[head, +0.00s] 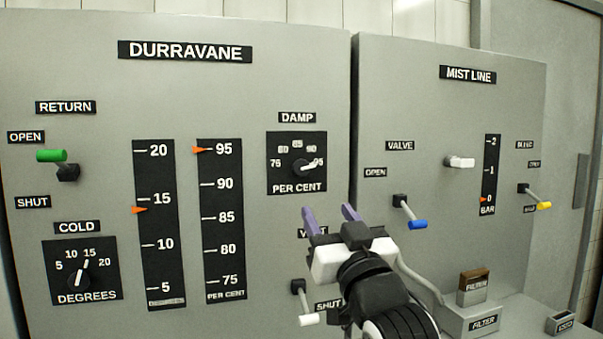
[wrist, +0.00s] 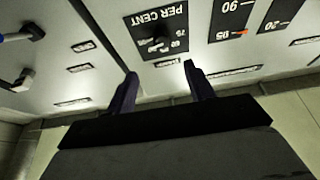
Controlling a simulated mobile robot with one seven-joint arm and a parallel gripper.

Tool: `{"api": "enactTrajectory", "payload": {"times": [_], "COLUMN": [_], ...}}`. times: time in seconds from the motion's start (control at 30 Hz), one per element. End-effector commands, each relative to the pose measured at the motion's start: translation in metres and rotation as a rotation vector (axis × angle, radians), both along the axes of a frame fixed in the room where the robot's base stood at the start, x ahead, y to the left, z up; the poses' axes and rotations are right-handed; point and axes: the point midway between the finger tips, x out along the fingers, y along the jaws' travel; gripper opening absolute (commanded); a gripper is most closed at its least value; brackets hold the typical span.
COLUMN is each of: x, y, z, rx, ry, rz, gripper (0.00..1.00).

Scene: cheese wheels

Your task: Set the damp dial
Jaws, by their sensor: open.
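The damp dial (head: 303,169) is a small dark knob on a black plate marked from 75 to 95 per cent. Its white pointer is turned to the right, close to the 95 mark. My gripper (head: 330,213) has purple fingers, spread apart and empty. In the head view it appears below and slightly right of the dial. In the wrist view, which looks upside down, the damp plate (wrist: 148,24) lies beyond the gap between the fingertips (wrist: 160,72). The per cent scale (head: 221,220) has its orange marker (head: 202,150) at 95.
The Durravane panel also holds a green return lever (head: 52,156), a cold dial (head: 80,277) and a white-handled lever (head: 305,305) near my gripper. The Mist Line panel (head: 450,110) on the right carries a blue-tipped lever (head: 416,225) and a yellow-tipped lever (head: 543,205).

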Motion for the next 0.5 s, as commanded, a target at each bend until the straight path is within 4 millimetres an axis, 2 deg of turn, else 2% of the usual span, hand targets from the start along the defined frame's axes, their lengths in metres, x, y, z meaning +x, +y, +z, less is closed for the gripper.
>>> {"api": "enactTrajectory", "payload": {"times": [0.17,0.5], "x": [0.022,0.085], "y": [0.009,0.029], "z": [0.012,0.040], "rx": [0.000,-0.001], "ry": [0.002,0.000], "rz": [0.004,0.003], "gripper": [0.53,0.53]}}
